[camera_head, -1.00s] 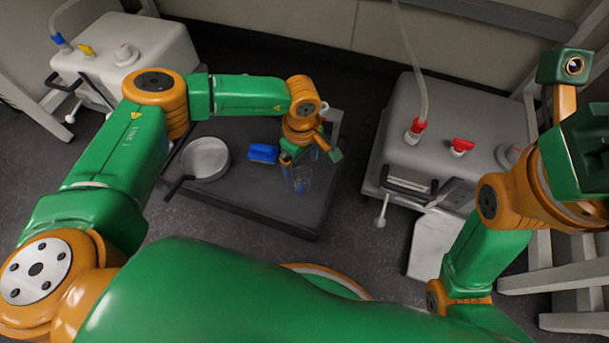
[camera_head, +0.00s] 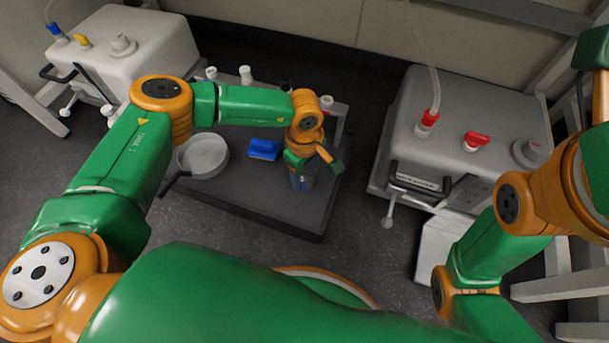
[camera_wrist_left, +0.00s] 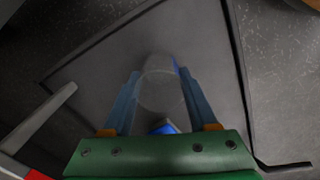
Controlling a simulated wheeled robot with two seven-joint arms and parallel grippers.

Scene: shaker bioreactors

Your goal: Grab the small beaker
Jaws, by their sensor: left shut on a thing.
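The small beaker (camera_head: 301,181) is a clear, see-through vessel on the dark grey cart top, near its right side. In the left wrist view the beaker (camera_wrist_left: 160,84) stands between the two blue fingers. My left gripper (camera_head: 303,176) points down over the beaker from above and is shut on it. In the left wrist view the left gripper (camera_wrist_left: 160,95) has one finger along each side of the glass. The beaker's base is hard to make out. My right arm is at the right edge, with its gripper out of view.
A grey pan (camera_head: 203,156) with a dark handle and a blue brush-like block (camera_head: 264,149) lie on the cart top (camera_head: 275,205) to the left. Several white-capped bottles (camera_head: 246,75) stand at the back. White box units (camera_head: 455,140) flank the cart.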

